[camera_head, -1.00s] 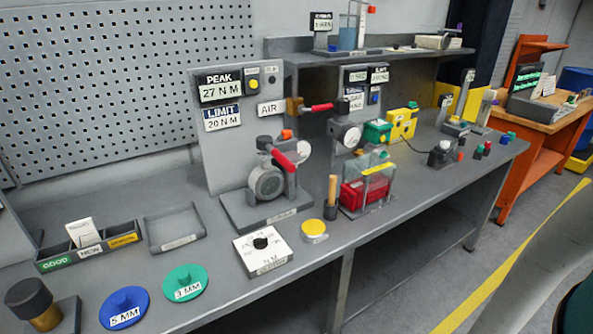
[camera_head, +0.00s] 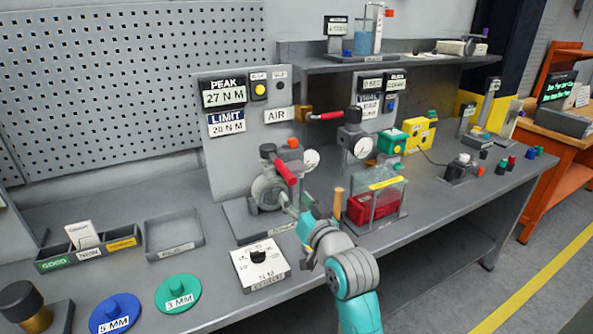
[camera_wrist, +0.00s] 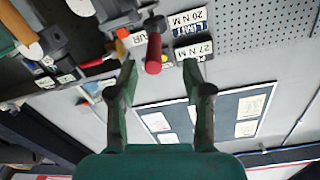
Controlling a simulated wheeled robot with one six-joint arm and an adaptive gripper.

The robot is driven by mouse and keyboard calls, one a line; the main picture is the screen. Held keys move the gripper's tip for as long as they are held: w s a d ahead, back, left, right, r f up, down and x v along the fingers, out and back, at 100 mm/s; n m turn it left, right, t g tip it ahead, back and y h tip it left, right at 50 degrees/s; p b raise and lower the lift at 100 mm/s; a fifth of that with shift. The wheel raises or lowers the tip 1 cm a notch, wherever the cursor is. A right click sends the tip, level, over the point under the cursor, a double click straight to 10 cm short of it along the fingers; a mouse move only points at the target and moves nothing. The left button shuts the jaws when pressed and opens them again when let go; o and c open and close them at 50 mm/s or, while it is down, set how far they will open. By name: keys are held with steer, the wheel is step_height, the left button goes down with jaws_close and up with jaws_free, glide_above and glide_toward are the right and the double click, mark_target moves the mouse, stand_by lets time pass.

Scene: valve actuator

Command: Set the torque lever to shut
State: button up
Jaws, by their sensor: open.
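The torque lever (camera_head: 286,174) has a red grip and stands on the grey valve actuator (camera_head: 268,190), tilted up and to the left in the head view. In the wrist view, which is upside down, its red grip (camera_wrist: 153,54) shows end-on between and beyond the fingertips. My gripper (camera_head: 296,203) is in front of the actuator, partly hidden by my wrist. In the wrist view my gripper (camera_wrist: 159,72) has its two dark fingers wide apart, with nothing held. I cannot tell whether a finger touches the lever.
A panel (camera_head: 234,150) behind reads PEAK 27 N M and LIMIT 20 N M. A clear box with a red block (camera_head: 374,206) stands close right of my arm. A white dial block (camera_head: 259,265) lies in front. A second red-handled valve (camera_head: 326,116) is farther back.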

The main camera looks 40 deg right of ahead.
mark_target(284, 171)
steer(key=shift+w+d+r, duration=0.1)
steer(key=shift+d+r, duration=0.6)
steer(key=shift+r, duration=0.05)
steer(key=shift+w+d, duration=0.15)
steer(key=shift+w, duration=0.1)
steer(key=x, duration=1)
steer(key=shift+c, duration=0.2)
jaws_close()
